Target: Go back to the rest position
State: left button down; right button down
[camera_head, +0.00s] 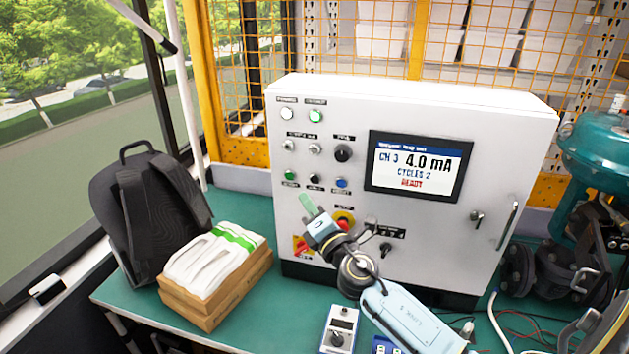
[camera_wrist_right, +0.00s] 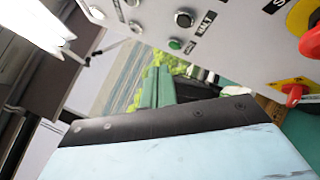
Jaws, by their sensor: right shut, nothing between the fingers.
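My right gripper (camera_head: 307,203) is in front of the white control cabinet (camera_head: 440,240), near the lower left of its panel. Its green fingers are together with nothing between them. In the right wrist view the fingers (camera_wrist_right: 158,88) point away past the panel's buttons, and a red knob on a yellow plate (camera_wrist_right: 297,90) is at the right. In the head view my right arm reaches in from the bottom and hides part of the panel's lower middle. I cannot tell whether the gripper touches the panel. My left gripper is not in view.
The cabinet's screen (camera_head: 418,166) reads CH 3, 4.0 mA, CYCLES 2. A black backpack (camera_head: 150,215) and a box with white cloths (camera_head: 213,268) stand left on the green table (camera_head: 130,292). A handheld device (camera_head: 340,328) is at the front. A teal valve actuator (camera_head: 598,150) is at right.

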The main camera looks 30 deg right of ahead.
dwell(0.3)
jog(key=s+f+m+g+h, duration=0.4)
jog(key=s+f+m+g, duration=0.65)
jog(key=s+m, duration=0.55)
jog(key=s+a+f+m+g+y, duration=0.35)
jog(key=s+a, duration=0.25)
jog(key=s, duration=0.2)
jog(key=s+a+f+m+g+y, duration=0.2)
jog(key=s+a+f+g+y, duration=0.15)
jog(key=s+a, duration=0.4)
notch_tip(320, 180, down, 30)
jog(key=s+d+h+b, duration=0.1)
jog(key=s+d+b, duration=0.1)
jog(key=b, duration=0.4)
jog(key=s+d+f+g+b, duration=0.1)
jog(key=s+f+b, duration=0.2)
jog(key=s+f, duration=0.5)
jog(key=s+d+f+g+b, duration=0.1)
jog(key=s+d+f+b, duration=0.1)
jog(key=s+f, duration=0.6)
notch_tip(320, 180, down, 6)
jog(key=shift+s+f+b, duration=0.25)
jog(key=shift+s+b, duration=0.15)
jog(key=shift+b, duration=0.45)
